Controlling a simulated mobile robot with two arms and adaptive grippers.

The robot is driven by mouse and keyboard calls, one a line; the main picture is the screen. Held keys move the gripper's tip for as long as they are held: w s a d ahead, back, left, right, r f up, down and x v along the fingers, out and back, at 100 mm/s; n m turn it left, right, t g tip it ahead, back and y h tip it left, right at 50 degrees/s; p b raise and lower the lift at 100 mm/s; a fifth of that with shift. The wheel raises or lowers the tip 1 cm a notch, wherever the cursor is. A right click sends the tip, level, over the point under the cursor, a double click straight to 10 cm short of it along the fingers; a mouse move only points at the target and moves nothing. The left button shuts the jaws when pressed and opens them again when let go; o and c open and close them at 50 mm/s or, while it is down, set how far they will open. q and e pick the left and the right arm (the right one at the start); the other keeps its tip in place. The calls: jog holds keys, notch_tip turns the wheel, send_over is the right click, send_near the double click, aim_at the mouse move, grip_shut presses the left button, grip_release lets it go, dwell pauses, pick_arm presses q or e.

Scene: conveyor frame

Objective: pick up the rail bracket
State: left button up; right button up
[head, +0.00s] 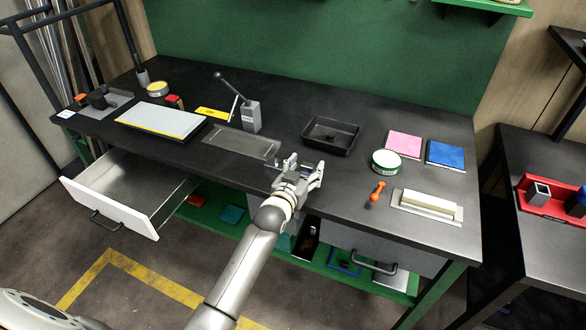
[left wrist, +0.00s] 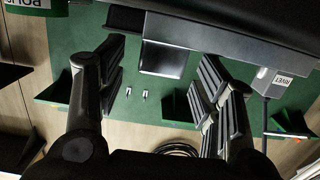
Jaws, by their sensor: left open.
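My left gripper (head: 300,172) is low over the front part of the black bench, right of the clear-grey plate. Its jaws are open, and both fingers (left wrist: 160,95) show in the left wrist view with a gap between them. A small metallic piece, which looks like the rail bracket (head: 274,168), is partly hidden by the gripper at its left side. In the left wrist view a grey square-faced piece (left wrist: 164,58), likely the same bracket, shows beyond and between the fingers. I cannot tell whether they touch it. My right gripper is not in view.
A lever tool (head: 250,115) stands behind the clear-grey plate (head: 240,144). A black tray (head: 330,150) is just behind the gripper. A round tin (head: 386,161), an orange-handled tool (head: 376,197) and a pale block (head: 430,203) lie to the right. An open drawer (head: 150,221) juts out at left.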

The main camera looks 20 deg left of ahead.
pick_arm(q)
jog(key=shift+w, duration=0.35)
jog(key=c, duration=1.1)
jog(key=shift+c, duration=0.7)
